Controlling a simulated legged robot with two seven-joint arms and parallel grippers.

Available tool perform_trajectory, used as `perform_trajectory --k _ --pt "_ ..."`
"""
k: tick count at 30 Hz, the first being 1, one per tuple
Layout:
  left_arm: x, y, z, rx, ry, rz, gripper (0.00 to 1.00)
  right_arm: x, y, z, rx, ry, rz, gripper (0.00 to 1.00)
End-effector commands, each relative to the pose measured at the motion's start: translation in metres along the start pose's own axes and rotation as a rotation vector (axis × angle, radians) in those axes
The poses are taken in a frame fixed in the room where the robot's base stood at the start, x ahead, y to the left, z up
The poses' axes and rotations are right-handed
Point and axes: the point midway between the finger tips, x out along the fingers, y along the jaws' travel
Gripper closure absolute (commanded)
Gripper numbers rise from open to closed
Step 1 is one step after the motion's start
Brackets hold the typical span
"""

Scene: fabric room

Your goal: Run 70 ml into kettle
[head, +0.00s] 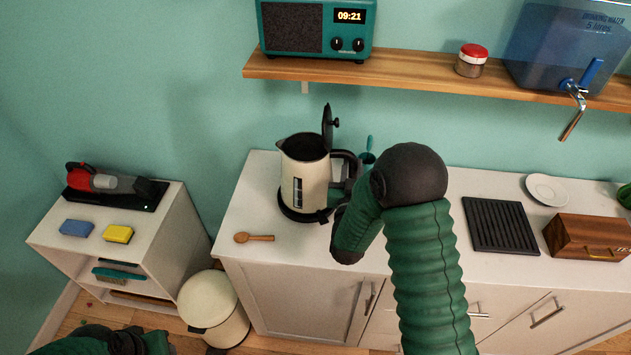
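The cream kettle (304,180) stands upright on its black base at the left part of the counter. Its black lid (328,125) is raised, so the top is open. Its dark handle is on the right side. My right gripper (342,205) is close beside the handle, mostly hidden by my own bent arm; I cannot tell whether its fingers touch or hold the handle. The blue water tank (563,50) is on the shelf at the upper right, with a blue-levered metal tap (575,96) at its front. My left arm shows at the lower left edge; its fingers are unclear.
The wooden shelf (420,79) holds a teal radio (291,30) and a red-lidded jar (471,60). On the counter are a wooden spoon (254,238), a black rack (500,225), a white plate (547,190) and a wooden box (588,238). A cream bin (213,308) stands below.

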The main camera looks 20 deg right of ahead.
Motion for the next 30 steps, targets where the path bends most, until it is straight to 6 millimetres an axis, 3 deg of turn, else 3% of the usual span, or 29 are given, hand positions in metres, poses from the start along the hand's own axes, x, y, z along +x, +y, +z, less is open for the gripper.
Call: perform_trajectory --k 1,4,30 --pt "0.0000 0.0001 0.0000 0.000 0.000 0.000 0.64 -0.0001 -0.0010 0.0002 0.000 -0.001 -0.002 0.87" --pt "0.0000 0.0001 0.0000 0.000 0.000 0.000 0.64 0.0000 -0.0012 0.0004 0.001 -0.001 -0.003 1.00" --pt "0.0001 0.0001 0.0000 0.000 0.000 0.000 0.64 -0.0002 -0.0022 0.0014 0.002 -0.003 -0.004 1.00"
